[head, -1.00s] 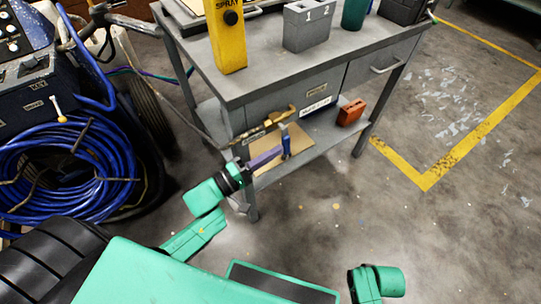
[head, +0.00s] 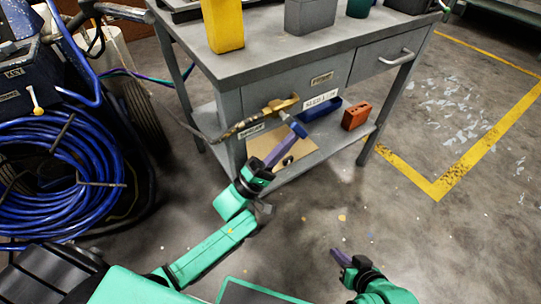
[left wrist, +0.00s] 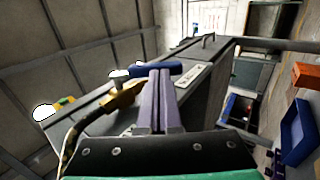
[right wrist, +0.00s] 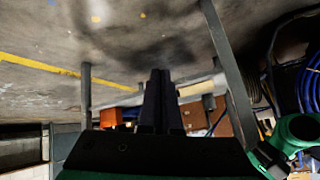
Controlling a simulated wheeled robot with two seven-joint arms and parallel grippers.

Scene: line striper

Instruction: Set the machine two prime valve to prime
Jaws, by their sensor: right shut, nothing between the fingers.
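A brass valve (head: 270,110) with a blue handle (head: 293,126) sits at the bench's front left, below the drawer. The handle slants down to the right. Which machine it belongs to cannot be told. My left gripper (head: 291,137) has its purple fingers at the handle's lower end, seemingly touching it. In the left wrist view, the fingers (left wrist: 160,72) lie together in front of the blue handle (left wrist: 120,74), with the brass body (left wrist: 115,98) left of them. My right gripper (head: 336,256) is shut and empty, low above the floor; its fingers (right wrist: 160,75) show together in the right wrist view.
The grey bench (head: 290,62) carries a yellow block (head: 223,25) and a grey box (head: 310,14). Its lower shelf holds a blue tray (head: 321,109) and an orange block (head: 355,115). A machine with coiled blue hose (head: 55,185) stands left. The floor right is clear.

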